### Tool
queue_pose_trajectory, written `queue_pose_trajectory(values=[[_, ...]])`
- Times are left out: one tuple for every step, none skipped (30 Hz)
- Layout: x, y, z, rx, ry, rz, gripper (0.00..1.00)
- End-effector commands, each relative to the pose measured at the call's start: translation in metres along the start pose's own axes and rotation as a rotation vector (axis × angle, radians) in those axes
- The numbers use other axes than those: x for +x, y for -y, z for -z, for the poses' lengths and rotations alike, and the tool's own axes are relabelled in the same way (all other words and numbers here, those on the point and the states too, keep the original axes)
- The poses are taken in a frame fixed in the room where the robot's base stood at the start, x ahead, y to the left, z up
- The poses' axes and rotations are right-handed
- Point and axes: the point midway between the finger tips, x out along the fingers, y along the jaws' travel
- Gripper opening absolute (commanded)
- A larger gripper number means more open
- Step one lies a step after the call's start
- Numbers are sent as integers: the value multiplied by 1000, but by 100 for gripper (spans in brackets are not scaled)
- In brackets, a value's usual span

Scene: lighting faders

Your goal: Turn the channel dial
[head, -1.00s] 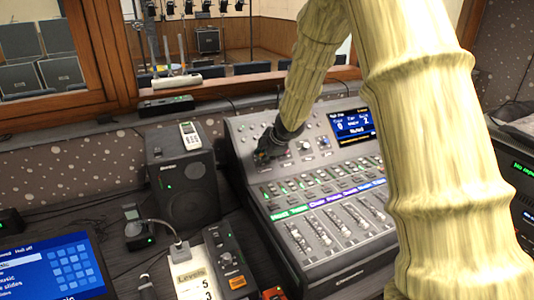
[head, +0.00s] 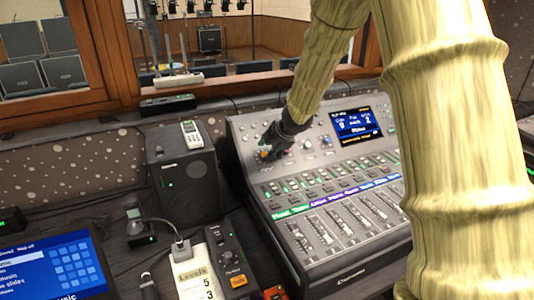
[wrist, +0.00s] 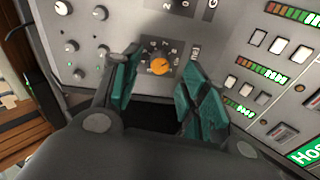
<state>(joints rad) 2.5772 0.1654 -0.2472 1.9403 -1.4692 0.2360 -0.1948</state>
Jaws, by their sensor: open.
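The channel dial, an orange knob (wrist: 159,66) on a dark numbered plate, sits between my open fingers in the wrist view, just beyond the fingertips. In the head view a bit of the orange dial (head: 264,154) shows at the upper left of the mixing console (head: 253,205). My gripper (wrist: 155,85) has dark teal finger pads and stands open, one finger on each side of the dial. In the head view my gripper (head: 272,146) is small and dark over the console's upper left. Whether the fingers touch the dial I cannot tell.
Small knobs (wrist: 65,45) lie left of the dial, white buttons and lit meters (wrist: 262,70) to the right. The console has a blue screen (head: 356,124) and faders. A black speaker (head: 187,187) stands left of it. A window frame (head: 230,82) runs behind.

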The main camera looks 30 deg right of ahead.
Motion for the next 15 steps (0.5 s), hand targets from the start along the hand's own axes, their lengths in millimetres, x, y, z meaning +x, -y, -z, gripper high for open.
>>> queue_pose_trajectory(values=[[-9,-1,0,-1,0,-2,44],[-13,-1,0,-2,0,-2,44],[-19,-1,0,-1,0,-2,44],[-24,-1,0,-1,0,-2,44],[-28,0,0,-2,1,-1,44],[-35,-1,0,-2,2,-2,44],[-40,-1,0,-4,2,-3,44],[-45,-1,0,-3,2,-2,44],[-50,0,0,-3,1,-1,44],[-55,0,0,-2,2,-1,44],[-59,0,0,-2,2,-2,44],[-64,0,0,-3,3,-1,44],[-67,0,0,-3,2,-1,44],[-71,0,0,-3,2,-1,44],[-74,0,0,-2,2,-1,44]])
